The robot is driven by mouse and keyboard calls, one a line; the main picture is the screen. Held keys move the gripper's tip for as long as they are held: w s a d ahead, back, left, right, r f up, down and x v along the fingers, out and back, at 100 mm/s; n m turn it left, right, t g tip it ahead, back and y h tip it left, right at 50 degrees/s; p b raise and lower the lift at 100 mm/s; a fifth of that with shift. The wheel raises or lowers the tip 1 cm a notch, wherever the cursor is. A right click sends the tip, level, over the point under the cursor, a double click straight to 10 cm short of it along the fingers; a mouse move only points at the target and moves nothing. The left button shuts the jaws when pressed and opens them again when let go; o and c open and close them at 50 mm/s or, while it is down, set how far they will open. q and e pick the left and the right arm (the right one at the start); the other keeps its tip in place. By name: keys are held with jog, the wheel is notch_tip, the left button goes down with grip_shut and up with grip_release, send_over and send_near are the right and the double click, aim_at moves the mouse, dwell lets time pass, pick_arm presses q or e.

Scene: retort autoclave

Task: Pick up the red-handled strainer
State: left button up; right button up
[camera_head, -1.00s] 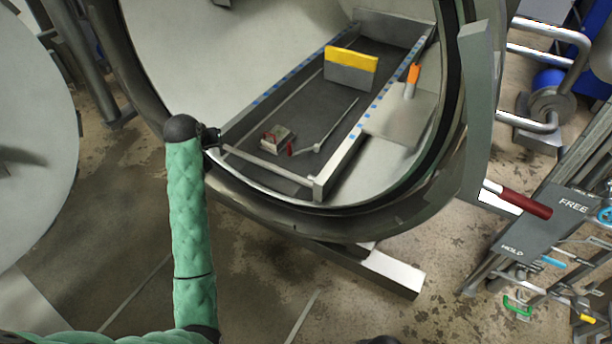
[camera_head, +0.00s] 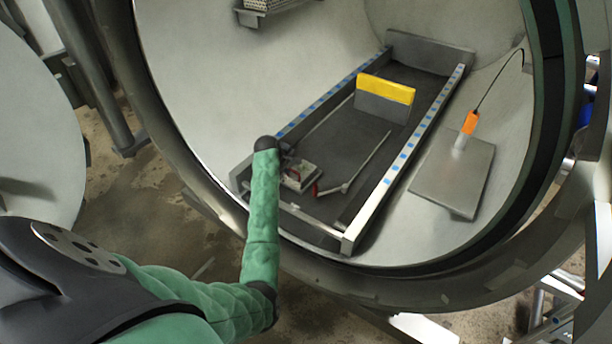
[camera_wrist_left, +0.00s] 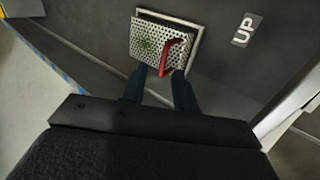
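The red-handled strainer is a small perforated metal box (camera_head: 300,177) on the dark floor of the tray, near its front left. In the left wrist view the strainer (camera_wrist_left: 150,42) lies ahead of the fingers, with its red handle (camera_wrist_left: 170,56) pointing toward them. My left gripper (camera_wrist_left: 160,88) is open, with its two dark fingers apart and nothing between them. In the head view the left gripper (camera_head: 286,158) is close beside the strainer and partly hidden by my green arm. My right gripper is not in view.
The long tray (camera_head: 350,236) has raised side rails and lies inside the round vessel (camera_head: 215,85). A yellow-topped block (camera_head: 385,97) and a thin rod (camera_head: 368,160) are in it. An orange-handled item (camera_head: 469,124) with a cable is right of the tray, by a grey plate (camera_head: 453,190).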

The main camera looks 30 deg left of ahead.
aim_at(293, 171)
pick_arm(q)
jog(key=x, duration=0.7)
jog(key=shift+s+a+f, duration=0.2)
jog(key=shift+a+f, duration=0.1)
jog(key=shift+f, duration=0.1)
jog(key=shift+w+f, duration=0.15)
jog(key=shift+f, duration=0.1)
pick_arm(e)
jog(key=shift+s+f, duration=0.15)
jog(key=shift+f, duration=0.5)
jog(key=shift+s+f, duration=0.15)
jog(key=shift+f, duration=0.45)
pick_arm(q)
grip_shut()
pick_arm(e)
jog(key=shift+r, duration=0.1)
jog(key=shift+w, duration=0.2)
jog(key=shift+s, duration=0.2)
